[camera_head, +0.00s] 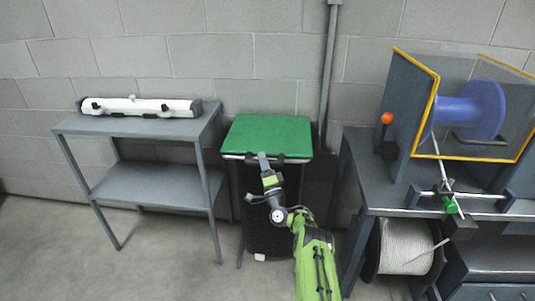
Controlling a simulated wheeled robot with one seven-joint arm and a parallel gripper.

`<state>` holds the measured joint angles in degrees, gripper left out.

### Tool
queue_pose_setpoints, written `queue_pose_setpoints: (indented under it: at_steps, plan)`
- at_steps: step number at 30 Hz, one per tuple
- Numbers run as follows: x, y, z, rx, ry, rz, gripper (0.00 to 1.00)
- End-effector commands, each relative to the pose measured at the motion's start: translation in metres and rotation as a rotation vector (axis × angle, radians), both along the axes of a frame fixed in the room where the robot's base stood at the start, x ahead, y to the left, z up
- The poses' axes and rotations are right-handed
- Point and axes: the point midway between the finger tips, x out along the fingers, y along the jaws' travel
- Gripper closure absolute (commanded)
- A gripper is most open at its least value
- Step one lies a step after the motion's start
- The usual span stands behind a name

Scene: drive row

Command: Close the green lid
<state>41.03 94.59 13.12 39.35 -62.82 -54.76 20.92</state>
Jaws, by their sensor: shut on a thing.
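The green lid (268,135) lies on top of a dark bin (262,215) against the wall, between two benches. It looks flat or only slightly tilted; I cannot tell whether a gap shows at its front edge. A dark handle runs along its front edge. My gripper (265,158) is at this front edge, shut on the lid's handle (292,160). My green arm reaches up to it from the lower right and hides part of the bin's front.
A grey shelf table (135,126) with a white tube-shaped device (140,106) stands on the left. A workbench (370,190) on the right carries a yellow-edged guard (412,120) around a blue spool (475,112). A rope reel (405,247) sits below. The front left floor is clear.

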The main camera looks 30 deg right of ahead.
Motion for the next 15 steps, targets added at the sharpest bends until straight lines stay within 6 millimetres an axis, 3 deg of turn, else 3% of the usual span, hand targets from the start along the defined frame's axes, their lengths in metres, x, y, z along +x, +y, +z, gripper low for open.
queue_pose_setpoints:
  at_steps: [13, 14, 15]
  plan:
    - [-0.0001, 0.0029, -0.0042, 0.006, -0.001, 0.006, 1.00]
    - [-0.0001, 0.0028, -0.0042, 0.005, -0.001, 0.007, 0.66]
    - [0.0000, 0.0028, -0.0042, 0.005, 0.000, 0.005, 0.60]
